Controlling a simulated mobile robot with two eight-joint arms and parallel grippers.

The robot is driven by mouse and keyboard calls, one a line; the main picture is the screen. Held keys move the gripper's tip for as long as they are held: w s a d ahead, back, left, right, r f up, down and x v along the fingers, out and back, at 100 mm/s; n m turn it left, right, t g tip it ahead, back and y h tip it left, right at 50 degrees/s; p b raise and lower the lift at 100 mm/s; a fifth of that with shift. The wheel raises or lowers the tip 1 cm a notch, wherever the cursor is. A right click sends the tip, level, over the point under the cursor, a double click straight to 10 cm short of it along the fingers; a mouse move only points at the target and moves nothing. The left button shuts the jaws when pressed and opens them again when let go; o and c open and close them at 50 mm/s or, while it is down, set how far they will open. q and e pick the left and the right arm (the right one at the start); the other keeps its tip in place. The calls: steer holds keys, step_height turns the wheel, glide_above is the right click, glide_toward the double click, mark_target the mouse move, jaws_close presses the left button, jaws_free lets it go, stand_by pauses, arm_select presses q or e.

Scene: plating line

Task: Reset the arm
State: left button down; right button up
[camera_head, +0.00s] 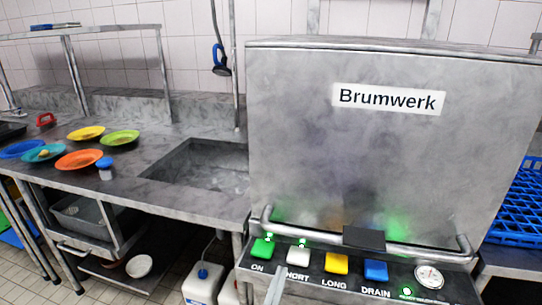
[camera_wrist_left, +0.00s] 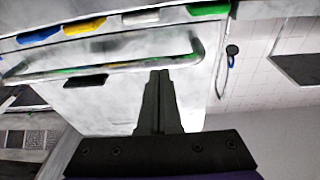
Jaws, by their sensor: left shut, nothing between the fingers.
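My left gripper (camera_head: 275,287) shows as a grey sliver at the bottom of the head view, in front of the dishwasher's button panel. It covers the start of the word SHORT. In the left wrist view its dark fingers (camera_wrist_left: 160,74) are together, with nothing between them. The steel Brumwerk dishwasher (camera_head: 340,150) has its hood down. Its panel holds a green ON button (camera_head: 263,248), a white SHORT button (camera_head: 298,257), a yellow LONG button (camera_head: 336,263) and a blue DRAIN button (camera_head: 375,270). My right gripper is not in view.
A bar handle (camera_head: 360,248) crosses the dishwasher front above the buttons. Left are a sink (camera_head: 200,165) and a counter with several coloured plates (camera_head: 80,160) and a blue-capped shaker (camera_head: 105,170). A blue rack (camera_head: 515,215) stands right. White canisters (camera_head: 203,283) stand below the sink.

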arm_select(q)
steer(key=s+a+f+g+y, duration=0.2)
steer(key=s+a+f+g, duration=0.1)
steer(key=a+f+g, duration=0.3)
steer(key=s+a+f+n+g+y, duration=0.2)
steer(key=s+a+f+g, duration=0.25)
steer(key=s+a, duration=0.4)
steer(key=s+a+f+n+g+y, duration=0.2)
steer(key=s+a+f+g+y, duration=0.3)
steer(key=s, duration=0.6)
step_height(320, 180, up, 17)
steer(key=w+t+h+p, duration=0.2)
steer(key=p, duration=1.4)
steer(key=shift+w+a, duration=0.25)
steer(key=shift+a, duration=0.15)
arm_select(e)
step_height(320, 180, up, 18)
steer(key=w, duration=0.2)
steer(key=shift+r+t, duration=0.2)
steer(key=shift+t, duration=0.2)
arm_select(q)
steer(key=shift+r, duration=0.1)
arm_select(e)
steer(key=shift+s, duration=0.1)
